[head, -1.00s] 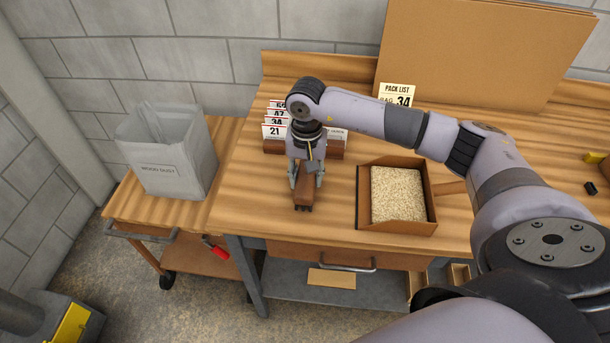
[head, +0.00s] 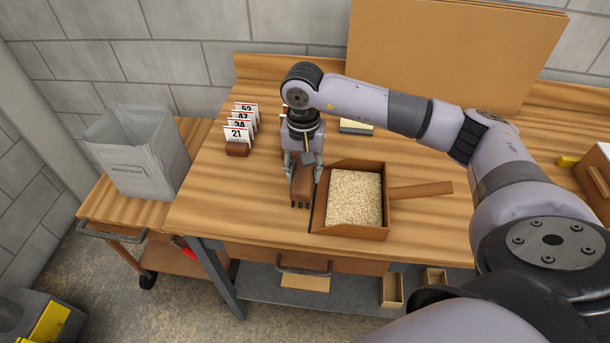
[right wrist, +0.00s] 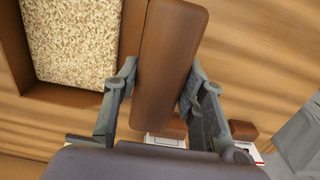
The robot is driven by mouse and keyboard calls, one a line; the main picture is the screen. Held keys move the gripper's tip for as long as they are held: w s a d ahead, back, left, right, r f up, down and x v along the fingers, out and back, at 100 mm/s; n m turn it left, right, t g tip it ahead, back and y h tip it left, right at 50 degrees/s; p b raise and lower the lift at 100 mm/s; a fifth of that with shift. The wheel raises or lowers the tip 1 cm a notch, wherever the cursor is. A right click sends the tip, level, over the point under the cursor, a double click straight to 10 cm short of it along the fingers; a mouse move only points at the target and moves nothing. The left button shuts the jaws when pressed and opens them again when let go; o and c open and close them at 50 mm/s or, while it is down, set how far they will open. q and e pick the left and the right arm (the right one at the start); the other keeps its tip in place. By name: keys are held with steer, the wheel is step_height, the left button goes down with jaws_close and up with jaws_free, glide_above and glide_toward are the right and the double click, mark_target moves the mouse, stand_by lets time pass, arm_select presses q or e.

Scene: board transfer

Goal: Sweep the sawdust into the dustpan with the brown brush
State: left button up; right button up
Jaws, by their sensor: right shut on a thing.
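My right gripper (head: 303,165) is shut on the brown brush (head: 302,188), at the left side of the dustpan. The brush's brown body also fills the middle of the right wrist view (right wrist: 170,60), between the two fingers (right wrist: 160,95). The brown dustpan (head: 350,232) lies on the bench with its handle (head: 420,190) pointing right. Pale sawdust (head: 354,197) fills the dustpan as a level layer; it also shows in the right wrist view (right wrist: 72,40). I see no loose sawdust on the bare bench around it. My left gripper is not in view.
A grey bag (head: 140,165) labelled for wood dust stands on a lower wooden cart at left. Numbered cards (head: 240,134) in a brown holder stand behind the brush. A large brown board (head: 450,55) leans at the back. Bench space in front of the cards is clear.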

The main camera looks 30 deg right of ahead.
steer(key=r, duration=0.2)
steer(key=p, duration=0.1)
steer(key=shift+w+a+r, duration=0.25)
steer(key=shift+a+r, duration=0.1)
steer(key=shift+r, duration=0.45)
steer(key=shift+s+d+r, duration=0.2)
steer(key=shift+d+r, duration=0.1)
steer(key=shift+a, duration=0.1)
steer(key=shift+w+a, duration=0.1)
